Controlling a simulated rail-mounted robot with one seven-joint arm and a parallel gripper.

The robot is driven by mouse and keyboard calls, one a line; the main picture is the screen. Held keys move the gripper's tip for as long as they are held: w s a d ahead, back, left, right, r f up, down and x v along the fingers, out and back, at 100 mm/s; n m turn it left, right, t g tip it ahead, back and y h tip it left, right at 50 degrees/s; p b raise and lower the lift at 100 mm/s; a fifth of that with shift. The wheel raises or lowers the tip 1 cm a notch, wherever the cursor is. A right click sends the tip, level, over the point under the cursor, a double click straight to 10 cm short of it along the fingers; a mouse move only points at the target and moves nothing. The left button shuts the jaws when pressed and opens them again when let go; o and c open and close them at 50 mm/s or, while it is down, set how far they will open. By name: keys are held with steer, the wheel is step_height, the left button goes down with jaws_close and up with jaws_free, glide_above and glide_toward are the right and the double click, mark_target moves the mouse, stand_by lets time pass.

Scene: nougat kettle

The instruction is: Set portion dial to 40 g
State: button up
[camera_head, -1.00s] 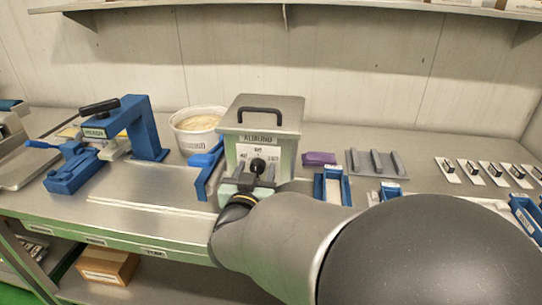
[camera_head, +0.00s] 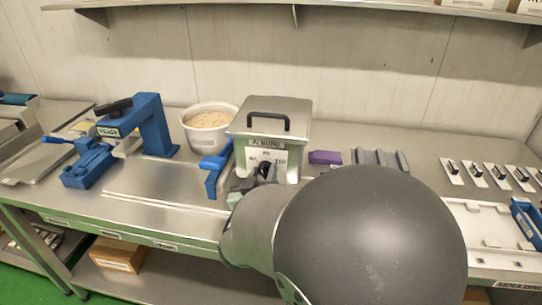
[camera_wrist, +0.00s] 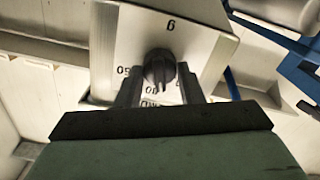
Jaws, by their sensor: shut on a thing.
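The portion dial is a black knob on the pale front face of a metal box labelled ALMOND (camera_head: 268,142). In the wrist view the dial (camera_wrist: 160,66) sits between the two dark fingers of my gripper (camera_wrist: 160,88), which is shut on it. Printed marks ring the dial and look upside down there; I cannot read them all surely. The knob's pointer line faces roughly along the picture's vertical. In the head view my gripper (camera_head: 262,174) is at the box's front, and my arm hides part of the lower face.
A white tub (camera_head: 207,122) of pale mix and a blue lever part (camera_head: 216,172) stand left of the box. A blue press (camera_head: 146,128) is farther left. A purple block (camera_head: 325,157) and grey bars lie right. A shelf (camera_head: 300,5) runs above.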

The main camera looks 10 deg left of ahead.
steer(key=n+p, duration=0.4)
steer(key=shift+r, duration=0.15)
steer(key=shift+f+n+p, duration=0.2)
steer(key=shift+n+p, duration=0.95)
steer(key=shift+n, duration=0.65)
steer(key=shift+a+n, duration=0.1)
steer(key=shift+n, duration=0.2)
steer(key=o, duration=0.9)
steer(key=shift+o, duration=0.2)
steer(key=shift+s, duration=0.1)
steer(key=s+b, duration=0.3)
steer(key=s, duration=1.4)
steer(key=shift+s+d, duration=0.2)
steer(key=shift+d, duration=0.25)
